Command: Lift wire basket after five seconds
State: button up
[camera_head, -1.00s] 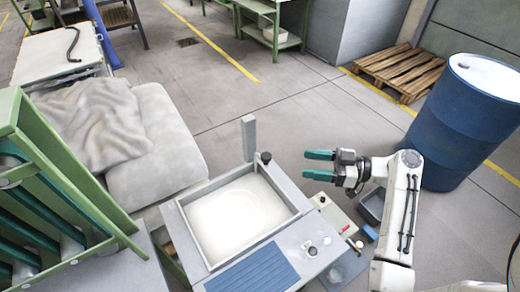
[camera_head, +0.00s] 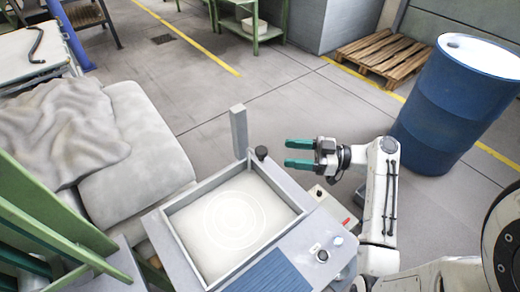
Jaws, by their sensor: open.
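I cannot make out a wire basket in this view. My gripper (camera_head: 288,153) is open and empty, with two green fingers pointing left. It appears above the floor, behind and right of a grey machine (camera_head: 172,243) with a square recessed basin (camera_head: 232,222). The basin has a pale floor marked with rings, and no basket shows in it. Part of the area right of the machine is hidden by my arm.
A grey post (camera_head: 239,132) and black knob (camera_head: 261,153) rise at the machine's back corner. A blue drum (camera_head: 445,115) stands right, near a wooden pallet (camera_head: 380,52). A cushioned bed (camera_head: 135,150) and green frame (camera_head: 60,215) are left. Floor behind my gripper is clear.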

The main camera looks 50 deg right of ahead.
aim_at(261, 150)
jog(key=p+x, duration=0.2)
jog(key=x, duration=0.7)
jog(key=shift+w, duration=0.1)
grip_shut()
dwell(0.4)
